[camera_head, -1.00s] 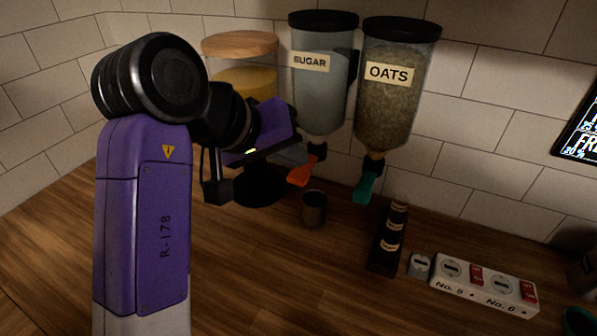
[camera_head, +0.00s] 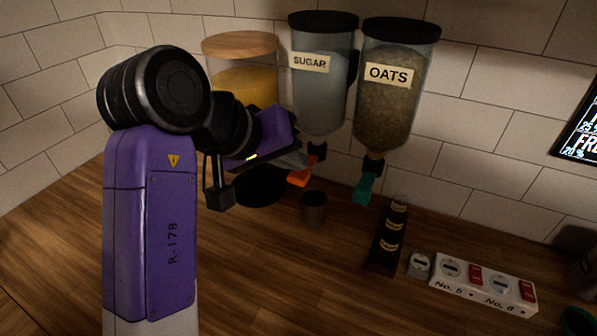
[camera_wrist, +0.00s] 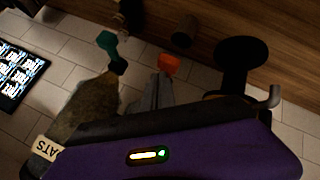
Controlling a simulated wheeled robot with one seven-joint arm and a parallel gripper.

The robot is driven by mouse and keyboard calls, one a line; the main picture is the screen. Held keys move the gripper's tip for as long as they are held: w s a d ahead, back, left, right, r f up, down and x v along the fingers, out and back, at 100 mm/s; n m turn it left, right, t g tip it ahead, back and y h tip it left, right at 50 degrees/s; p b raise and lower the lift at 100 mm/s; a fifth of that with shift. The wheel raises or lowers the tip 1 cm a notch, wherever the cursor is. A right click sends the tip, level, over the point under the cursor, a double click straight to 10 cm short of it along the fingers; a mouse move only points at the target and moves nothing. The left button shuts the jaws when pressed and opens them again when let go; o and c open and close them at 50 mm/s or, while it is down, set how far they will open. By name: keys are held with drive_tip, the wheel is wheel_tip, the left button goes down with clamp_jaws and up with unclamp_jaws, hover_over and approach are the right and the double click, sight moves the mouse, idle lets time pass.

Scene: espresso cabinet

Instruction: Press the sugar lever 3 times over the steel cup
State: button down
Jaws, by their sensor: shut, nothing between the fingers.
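The sugar dispenser (camera_head: 324,105) hangs at the wall, a clear hopper with a black lid and a SUGAR label. Its orange lever (camera_head: 299,178) sticks out below it and also shows in the wrist view (camera_wrist: 168,64). The steel cup (camera_head: 314,208) stands upright on the counter below and slightly right of the lever; it looks dark in the wrist view (camera_wrist: 183,34). My gripper (camera_head: 302,163) is shut and empty. Its grey fingertips (camera_wrist: 164,80) are at the lever and overlap its upper part in the head view. I cannot tell whether they touch.
The oats dispenser (camera_head: 390,105) with a teal lever (camera_head: 364,188) is close on the right. A jar with a wooden lid (camera_head: 240,44) stands behind my wrist. A dark rack (camera_head: 389,240) and a switch panel (camera_head: 484,282) are on the right.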

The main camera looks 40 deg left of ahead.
sight(294, 177)
drive_tip(key=shift+f+b, duration=0.35)
drive_tip(key=shift+f, duration=0.95)
idle(1.0)
drive_tip(key=shift+r, duration=0.1)
drive_tip(key=shift+r+p, duration=1.6)
drive_tip(key=shift+p, duration=0.3)
wheel_tip(294, 177, up, 5)
drive_tip(key=p, duration=0.4)
drive_tip(key=shift+r+p, duration=0.1)
drive_tip(key=shift+p, duration=0.3)
